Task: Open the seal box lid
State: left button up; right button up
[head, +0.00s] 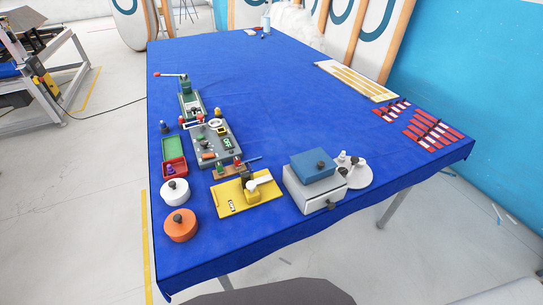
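No box is marked as the seal box, so I cannot tell which one it is. A round white pot (175,193) and a round orange pot (181,226), each topped by a dark knob, look closed at the table's left front. Behind them a red tray (175,169) holds small dark items, with a green panel (174,149) against its far side. Neither gripper is in view.
On the blue table (270,110), a yellow board (247,194) with a lever lies between the pots and the grey-white box. A round plate (354,173) holds small pieces. Red strips (432,130) lie at right. The table's middle is clear.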

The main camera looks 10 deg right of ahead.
aim_at(311, 163)
jog(key=k+z, duration=0.2)
jog(key=z, duration=0.15)
jog(key=k+z, duration=0.35)
jog(key=i+l, duration=0.05)
jog(key=i, duration=0.05)
